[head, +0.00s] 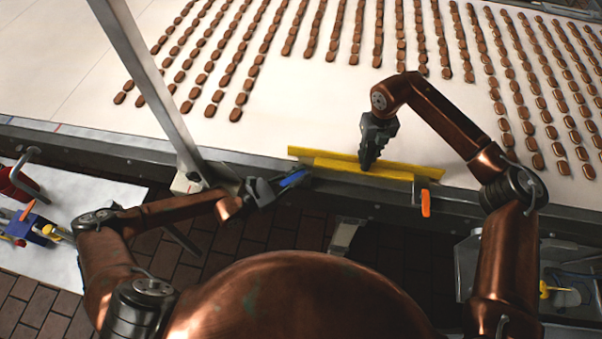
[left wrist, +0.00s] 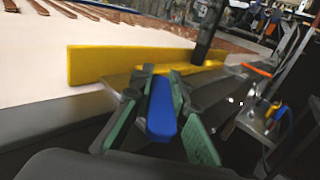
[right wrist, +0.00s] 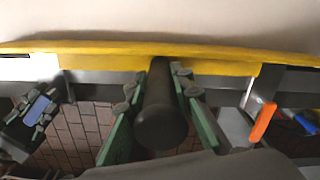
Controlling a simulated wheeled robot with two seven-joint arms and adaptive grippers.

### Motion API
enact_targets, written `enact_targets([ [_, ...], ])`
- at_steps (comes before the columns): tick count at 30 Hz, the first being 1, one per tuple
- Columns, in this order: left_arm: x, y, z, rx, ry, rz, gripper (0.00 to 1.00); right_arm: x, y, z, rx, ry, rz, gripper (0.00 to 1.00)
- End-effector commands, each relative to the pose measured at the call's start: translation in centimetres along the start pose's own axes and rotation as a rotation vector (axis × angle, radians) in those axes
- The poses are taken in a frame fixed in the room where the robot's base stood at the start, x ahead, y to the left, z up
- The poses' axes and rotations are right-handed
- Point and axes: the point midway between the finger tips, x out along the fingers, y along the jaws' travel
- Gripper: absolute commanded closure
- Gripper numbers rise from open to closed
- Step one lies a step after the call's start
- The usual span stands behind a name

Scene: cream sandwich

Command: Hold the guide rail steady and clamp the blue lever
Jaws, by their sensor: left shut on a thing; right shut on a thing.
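The yellow guide rail (head: 400,170) lies along the near edge of the white conveyor. It also shows in the left wrist view (left wrist: 110,62) and right wrist view (right wrist: 215,57). My right gripper (head: 369,158) is shut on the rail's dark round post (right wrist: 160,115), which stands between its green-sided fingers.
Rows of brown cream sandwiches cover the conveyor belt (head: 100,85) behind the rail. A grey upright post (head: 150,80) stands near my left arm. A white side table (head: 50,255) with tools is at left. A grey bin (head: 565,285) is at right.

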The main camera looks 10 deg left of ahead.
Motion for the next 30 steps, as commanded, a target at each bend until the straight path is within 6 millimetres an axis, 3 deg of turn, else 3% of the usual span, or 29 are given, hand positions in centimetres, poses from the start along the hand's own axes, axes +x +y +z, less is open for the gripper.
enact_targets([
  [10,0.2,-0.1,0.3,-0.001,-0.007,-0.003,1.00,0.0,0.5,0.0,-0.007,-0.002,0.010,1.00],
  [11,0.2,-0.1,0.3,-0.001,-0.007,-0.003,0.84,0.0,0.5,0.0,-0.007,-0.002,0.009,1.00],
  [18,0.1,0.0,0.2,0.000,-0.004,-0.001,0.67,0.0,0.3,0.0,-0.005,-0.001,0.006,1.00],
  [30,-0.9,0.2,0.0,0.001,0.001,0.001,0.67,0.0,0.0,0.0,-0.001,0.000,0.000,1.00],
])
